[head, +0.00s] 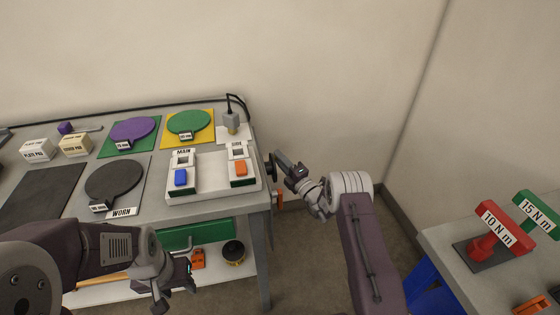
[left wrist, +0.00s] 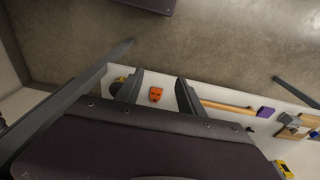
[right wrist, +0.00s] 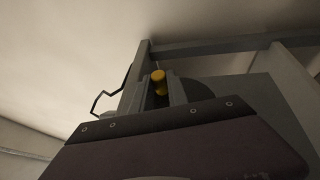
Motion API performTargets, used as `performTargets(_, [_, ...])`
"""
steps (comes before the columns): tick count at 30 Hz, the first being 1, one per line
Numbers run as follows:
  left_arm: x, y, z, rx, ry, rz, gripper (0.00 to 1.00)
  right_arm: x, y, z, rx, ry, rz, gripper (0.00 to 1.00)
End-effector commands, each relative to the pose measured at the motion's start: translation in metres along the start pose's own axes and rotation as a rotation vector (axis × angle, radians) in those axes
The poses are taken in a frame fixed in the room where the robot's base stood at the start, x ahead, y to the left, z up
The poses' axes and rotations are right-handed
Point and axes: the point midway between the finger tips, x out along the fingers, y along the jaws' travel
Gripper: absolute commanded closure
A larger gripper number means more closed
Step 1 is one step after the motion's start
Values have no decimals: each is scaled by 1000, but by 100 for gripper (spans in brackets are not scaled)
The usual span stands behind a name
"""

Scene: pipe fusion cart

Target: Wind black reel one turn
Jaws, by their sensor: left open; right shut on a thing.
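The black reel (right wrist: 208,90) is mounted on the right side of the cart, and only part of its dark disc shows in the right wrist view. A yellow handle knob (right wrist: 158,76) stands out from it. My right gripper (right wrist: 158,90) is shut on this knob. In the head view the right gripper (head: 281,163) is at the cart's right end, and the reel (head: 269,167) is a small dark shape beside it, mostly hidden. My left gripper (head: 174,286) is open and empty, in front of the lower shelf and away from the reel.
The cart top (head: 150,148) holds coloured discs, labelled blocks and a white switch box (head: 212,175). The lower shelf (head: 110,293) carries an orange item (head: 198,259) and a black-and-yellow cylinder (head: 233,252). A second table (head: 450,250) with torque-labelled tools stands right. Open floor lies between.

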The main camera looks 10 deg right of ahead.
Motion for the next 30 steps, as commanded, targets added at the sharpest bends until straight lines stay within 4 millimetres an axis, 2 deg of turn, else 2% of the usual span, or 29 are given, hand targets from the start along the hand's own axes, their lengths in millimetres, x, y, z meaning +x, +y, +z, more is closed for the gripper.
performTargets(1, [10, 0, 1, 0, 0, 0, 55, -1, -5, 0, -8, 0, 18, 100])
performTargets(7, [42, -1, 4, 0, 0, 0, 55, -4, -8, -2, -57, 0, 133, 100])
performTargets(18, [104, -2, 11, 0, 0, 0, 55, -10, -4, -4, -161, -1, 382, 100])
performTargets(24, [126, -2, 13, 0, 0, 0, 55, -11, 0, -5, -200, -2, 475, 100])
performTargets(30, [137, -3, 14, 0, 0, 0, 55, -12, 4, -5, -220, -3, 526, 100])
